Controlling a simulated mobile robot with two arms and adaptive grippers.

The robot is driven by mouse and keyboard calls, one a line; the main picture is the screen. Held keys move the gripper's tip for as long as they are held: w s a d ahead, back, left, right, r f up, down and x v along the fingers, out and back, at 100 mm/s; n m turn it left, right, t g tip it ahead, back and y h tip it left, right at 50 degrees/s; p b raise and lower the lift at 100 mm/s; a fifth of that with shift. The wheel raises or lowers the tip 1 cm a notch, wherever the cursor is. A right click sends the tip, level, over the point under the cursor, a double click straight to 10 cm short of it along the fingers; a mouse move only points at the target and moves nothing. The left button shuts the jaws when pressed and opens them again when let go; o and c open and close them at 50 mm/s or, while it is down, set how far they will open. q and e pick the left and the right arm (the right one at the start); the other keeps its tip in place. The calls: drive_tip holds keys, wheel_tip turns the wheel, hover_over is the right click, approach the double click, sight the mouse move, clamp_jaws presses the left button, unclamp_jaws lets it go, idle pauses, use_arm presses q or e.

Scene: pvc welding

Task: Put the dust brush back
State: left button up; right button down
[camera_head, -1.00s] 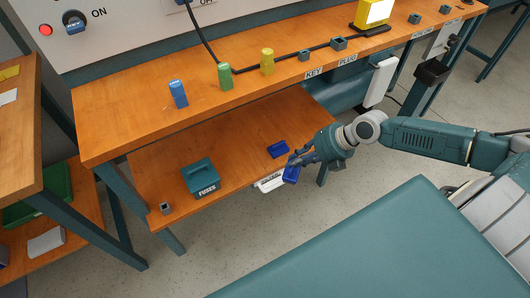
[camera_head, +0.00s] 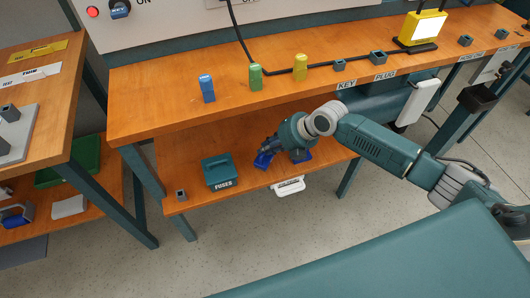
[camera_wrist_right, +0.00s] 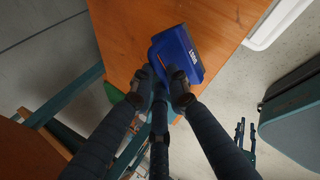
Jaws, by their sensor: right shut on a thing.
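My right gripper (camera_head: 266,151) is at the lower wooden shelf (camera_head: 240,190), coming in from the right. It is shut on a blue piece (camera_head: 263,161), which I take to be the dust brush. In the right wrist view, the blue brush (camera_wrist_right: 177,52) has a white printed label, and the fingertips (camera_wrist_right: 163,82) close on its near end over the orange wood by the shelf edge. Its bristles are not distinguishable. I cannot tell whether it touches the shelf. A second blue piece (camera_head: 304,158) lies on the shelf, right of the gripper. My left gripper is not in view.
A teal FUSES box (camera_head: 218,172) stands left of the brush, with a small grey socket (camera_head: 181,195) farther left. The upper bench top (camera_head: 150,105) overhangs the shelf and carries blue, green and yellow blocks. A white labelled piece (camera_head: 289,187) is at the shelf's front edge.

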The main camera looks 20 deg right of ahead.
sight(265, 156)
drive_tip(key=shift+w+a, duration=0.3)
drive_tip(key=shift+f, duration=0.1)
wheel_tip(265, 156, down, 3)
drive_tip(key=shift+f, duration=0.15)
drive_tip(key=shift+f+b, duration=0.1)
drive_tip(key=shift+b, duration=0.25)
drive_tip(key=c, duration=1.9)
unclamp_jaws()
drive_tip(key=shift+o, duration=1.1)
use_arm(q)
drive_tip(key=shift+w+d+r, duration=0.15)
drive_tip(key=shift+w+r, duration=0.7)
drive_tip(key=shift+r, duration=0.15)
